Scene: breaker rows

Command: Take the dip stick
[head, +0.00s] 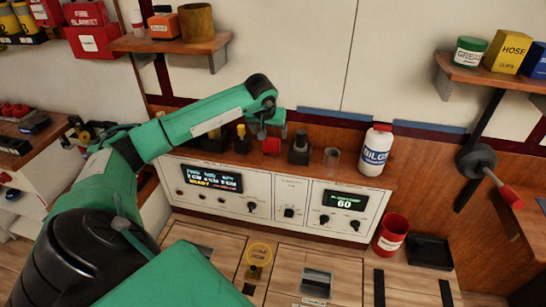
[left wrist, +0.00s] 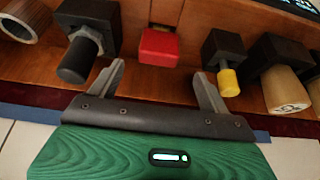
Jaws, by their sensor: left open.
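My left gripper (head: 272,130) is open and empty above the back ledge; it also shows in the left wrist view (left wrist: 161,85). A small red block (left wrist: 158,46) lies ahead between its fingers, apart from them. A yellow-tipped piece (left wrist: 229,83) stands in a black holder beside one finger; it shows in the head view (head: 241,131). A black-handled piece (left wrist: 76,62) in a black holder is beside the other finger. A wooden-handled piece (left wrist: 286,92) stands in another black holder. I cannot tell which piece is the dip stick. My right gripper is out of view.
The ledge also holds a clear cup (head: 331,158) and a white bottle (head: 376,150) with a red cap. A control panel (head: 289,198) with dials and screens is below. A red bucket (head: 390,234) stands at right. Shelves (head: 190,46) hang above left.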

